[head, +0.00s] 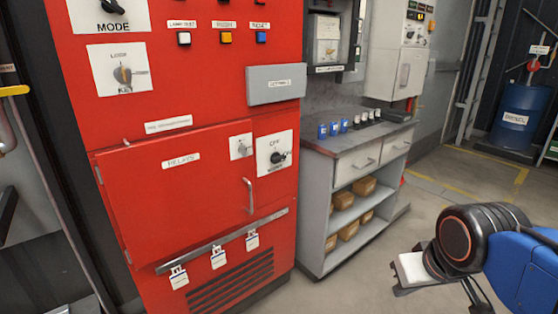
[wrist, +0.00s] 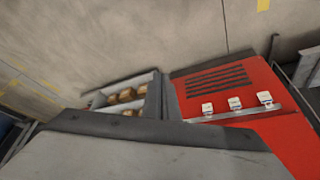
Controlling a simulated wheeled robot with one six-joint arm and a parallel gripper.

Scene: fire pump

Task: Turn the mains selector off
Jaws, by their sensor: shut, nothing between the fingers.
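The mains selector (head: 279,157) is a black rotary knob on a white plate at the lower right of the red cabinet's front (head: 215,60). "OFF" is printed at the top of the plate, with a small label below the knob. The knob's pointer looks turned to the right, away from "OFF". My gripper (head: 412,268) is at the lower right of the head view, well away from the cabinet, and touches nothing there. It is shut and empty, its fingertips hard to make out. The wrist view shows the cabinet's lower front (wrist: 245,88), but the selector is not visible there.
A relay door (head: 175,190) with a handle (head: 249,195) sits left of the selector. A rail with tags (head: 218,258) runs below. A grey box (head: 276,85) juts out above. A grey workbench (head: 350,215) stands to the right. The floor before the bench is clear.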

